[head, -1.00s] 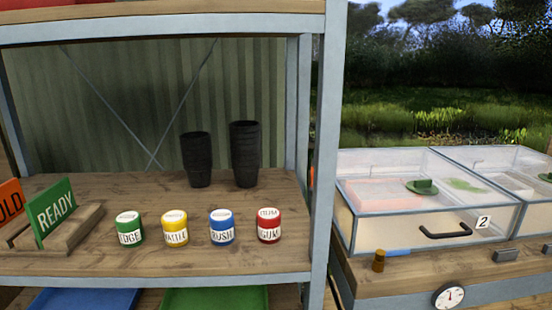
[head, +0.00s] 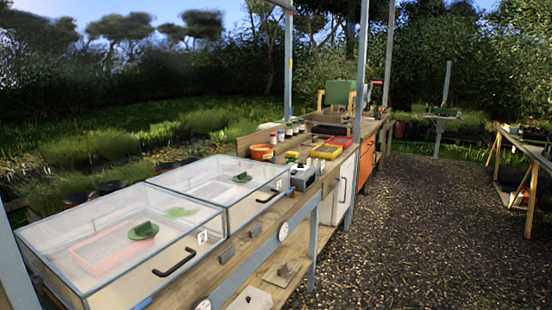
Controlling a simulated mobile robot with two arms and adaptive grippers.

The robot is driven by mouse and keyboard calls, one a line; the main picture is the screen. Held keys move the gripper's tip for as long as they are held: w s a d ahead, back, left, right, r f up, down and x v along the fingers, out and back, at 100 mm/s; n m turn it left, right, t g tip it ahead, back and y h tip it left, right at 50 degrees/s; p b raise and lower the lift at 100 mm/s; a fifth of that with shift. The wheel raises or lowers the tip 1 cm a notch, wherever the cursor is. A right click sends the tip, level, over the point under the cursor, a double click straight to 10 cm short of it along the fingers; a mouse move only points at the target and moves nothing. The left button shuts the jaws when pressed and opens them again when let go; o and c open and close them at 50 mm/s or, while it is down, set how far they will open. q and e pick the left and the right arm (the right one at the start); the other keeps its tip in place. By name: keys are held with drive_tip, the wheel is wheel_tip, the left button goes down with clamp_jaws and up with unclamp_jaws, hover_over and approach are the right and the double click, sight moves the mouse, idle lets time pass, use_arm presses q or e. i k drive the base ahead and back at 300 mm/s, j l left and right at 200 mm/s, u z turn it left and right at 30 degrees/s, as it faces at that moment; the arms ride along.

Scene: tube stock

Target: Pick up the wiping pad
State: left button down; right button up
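A small green object that may be a wiping pad (head: 144,231) shows at the nearer clear-lidded box (head: 172,258), labelled 2. A similar green object (head: 241,177) shows at the farther clear-lidded box (head: 262,205). I cannot tell whether either lies on the lid or beneath it. A green smear (head: 181,212) shows on the nearer box, beside its green object. Both lids look shut. Neither of my grippers is in view.
The boxes stand on a long wooden bench (head: 240,247) with a dial (head: 283,231) on its front. Yellow and red trays (head: 325,151) lie farther along. A gravel path (head: 410,235) runs clear to the right. Another wooden table (head: 527,158) stands at far right.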

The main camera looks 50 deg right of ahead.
sight(291, 155)
drive_tip(key=z, duration=1.9)
drive_tip(key=i+l+z, duration=0.65)
drive_tip(key=i+z, duration=0.15)
drive_tip(key=i, duration=0.2)
drive_tip(key=i+l+z, duration=0.1)
drive_tip(key=i+z, duration=0.3)
drive_tip(key=i+u, duration=0.15)
drive_tip(key=i, duration=0.3)
drive_tip(key=i+l+u, duration=0.15)
drive_tip(key=i, duration=0.3)
drive_tip(key=i+l+u, duration=0.15)
drive_tip(key=i, duration=0.25)
drive_tip(key=i+l+u, duration=0.2)
drive_tip(key=i, duration=0.25)
